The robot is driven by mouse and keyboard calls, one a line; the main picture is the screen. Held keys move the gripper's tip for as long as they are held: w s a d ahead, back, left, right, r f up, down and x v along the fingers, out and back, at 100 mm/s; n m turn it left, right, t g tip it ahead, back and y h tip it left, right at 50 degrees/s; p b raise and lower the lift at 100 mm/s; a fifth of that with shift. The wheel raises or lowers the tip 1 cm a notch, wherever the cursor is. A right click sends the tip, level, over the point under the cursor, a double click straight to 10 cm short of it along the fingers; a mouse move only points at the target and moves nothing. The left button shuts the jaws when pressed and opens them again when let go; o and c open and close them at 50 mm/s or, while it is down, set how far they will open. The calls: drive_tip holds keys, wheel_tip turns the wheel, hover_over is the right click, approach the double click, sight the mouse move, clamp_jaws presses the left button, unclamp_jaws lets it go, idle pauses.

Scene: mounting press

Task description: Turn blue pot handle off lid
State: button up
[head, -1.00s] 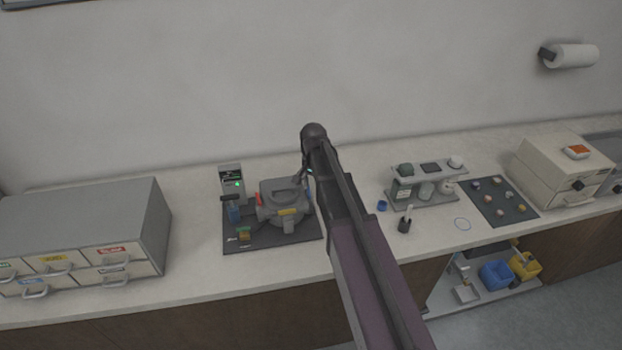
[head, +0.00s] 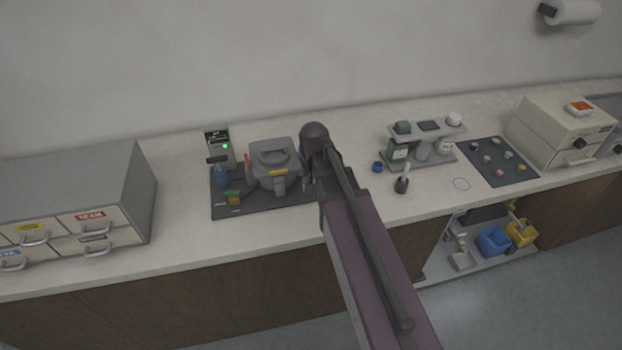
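A grey mounting press (head: 272,168) with a rounded lid and a yellow label stands on a dark mat (head: 262,203) on the counter. A small blue object (head: 221,176) is at the mat's left side, in front of a control box. A smaller blue ring-like piece (head: 377,166) sits apart on the counter, right of my arm. I cannot tell whether either is the blue pot's handle or lid. My arm crosses the middle of the head view, and its far joint is just right of the press. My gripper is hidden behind the arm.
The control box (head: 219,150) shows a green light. A grey drawer cabinet (head: 85,200) stands at left. At right are a small rack (head: 425,140), a black cup (head: 401,184), a dark pad with several pellets (head: 480,146) and a beige box (head: 556,128).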

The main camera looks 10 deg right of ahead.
drive_tip(key=s+f+n+b, duration=0.1)
drive_tip(key=s+f+b, duration=0.1)
drive_tip(key=s, duration=0.1)
drive_tip(key=s+f+n+b, duration=0.1)
drive_tip(key=s+f+b, duration=0.1)
drive_tip(key=s+f+n+b, duration=0.1)
drive_tip(key=s+f+b, duration=0.1)
drive_tip(key=s, duration=0.1)
drive_tip(key=shift+s+f, duration=0.3)
idle(1.2)
